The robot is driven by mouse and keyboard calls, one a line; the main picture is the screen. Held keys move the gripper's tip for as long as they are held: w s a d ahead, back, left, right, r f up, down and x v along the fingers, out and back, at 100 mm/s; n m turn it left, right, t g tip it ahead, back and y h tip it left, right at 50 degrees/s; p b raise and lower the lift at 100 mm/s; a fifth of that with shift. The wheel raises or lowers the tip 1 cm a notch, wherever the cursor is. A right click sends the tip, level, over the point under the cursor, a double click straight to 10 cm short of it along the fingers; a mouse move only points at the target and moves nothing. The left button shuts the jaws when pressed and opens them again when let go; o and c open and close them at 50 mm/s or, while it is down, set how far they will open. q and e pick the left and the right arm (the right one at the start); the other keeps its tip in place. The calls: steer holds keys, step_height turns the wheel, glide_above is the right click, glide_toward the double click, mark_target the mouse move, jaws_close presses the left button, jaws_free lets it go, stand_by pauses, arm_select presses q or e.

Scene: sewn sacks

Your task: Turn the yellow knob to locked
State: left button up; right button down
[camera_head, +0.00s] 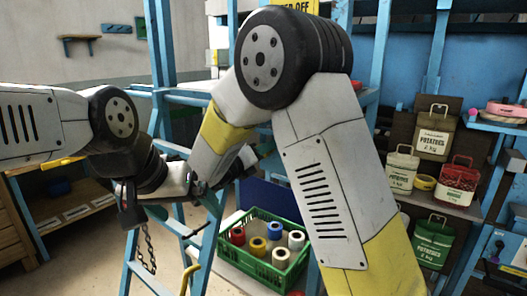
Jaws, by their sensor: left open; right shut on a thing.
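I cannot make out the yellow knob for certain; my arms cover much of the middle. My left gripper (131,208) is dark and hangs below its wrist at the left of centre, open. My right arm bends over at the top, and its yellow and white forearm slopes down to the left. The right gripper (194,190) is close to the left one and partly hidden. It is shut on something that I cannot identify.
A blue ladder-like frame (160,50) stands behind my arms. A green crate (262,272) with several coloured rolls is low in the centre. Shelves at right hold potato sacks (434,138), a red sack (457,180) and a green sack (433,242). A wooden shelf (30,215) is at left.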

steer(key=shift+a+f+n, duration=0.1)
steer(key=shift+n, duration=0.5)
steer(key=c, duration=0.9)
jaws_free()
